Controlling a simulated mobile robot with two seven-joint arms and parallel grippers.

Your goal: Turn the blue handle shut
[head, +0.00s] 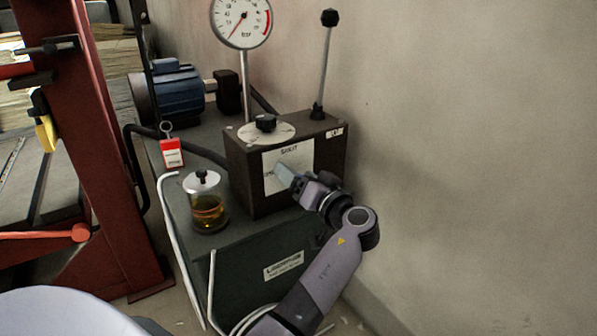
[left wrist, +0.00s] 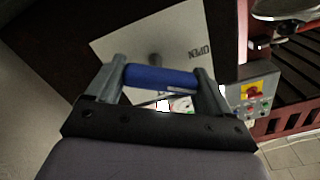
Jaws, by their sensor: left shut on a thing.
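The blue handle (left wrist: 160,77) shows in the left wrist view, lying between the two fingers of my left gripper (left wrist: 160,72). A short grey stem behind it stands on a white plate marked OPEN (left wrist: 190,30). In the head view the plate (head: 300,155) is on the front of a dark brown box, with SHUT at its top. My left gripper (head: 288,180) is in front of the plate's lower part, shut on the handle, and hides it there. My right gripper is in neither view.
The brown box (head: 240,175) stands on a dark green unit (head: 250,245). A glass jar of yellow liquid (head: 206,205), a gauge (head: 241,22), a black-knobbed lever (head: 324,65) and a blue motor (head: 175,95) are close by. A red frame (head: 100,150) stands left, a bare wall right.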

